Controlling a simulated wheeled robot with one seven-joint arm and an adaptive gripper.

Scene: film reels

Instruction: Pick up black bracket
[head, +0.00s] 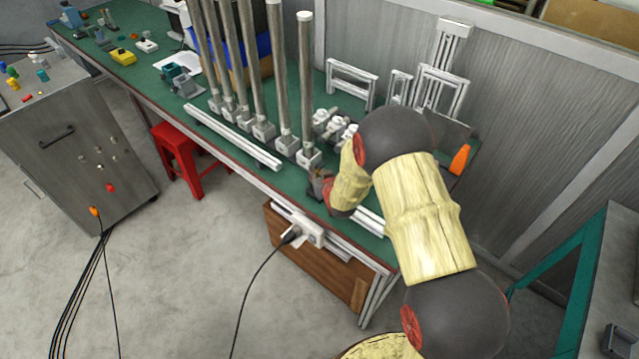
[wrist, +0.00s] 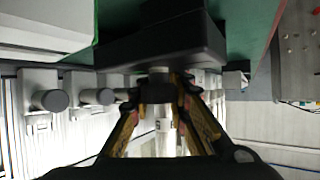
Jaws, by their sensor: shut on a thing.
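The black bracket (wrist: 150,47) is a dark, blocky piece across the upper middle of the wrist view. My gripper (wrist: 163,82) has its two yellow-and-black fingers converging on the near side of the bracket, shut on it. In the head view my gripper (head: 320,188) is a small dark shape at the front edge of the green workbench (head: 150,82), beside the foot of the nearest post. My arm covers part of that spot, and I cannot tell the bracket apart from the gripper there.
Several tall metal posts (head: 305,90) stand in a row on the bench, close to my gripper. A white rail (head: 235,137) lies along the front edge. White frames (head: 350,85) stand at the back. A red stool (head: 180,150) and open floor lie in front.

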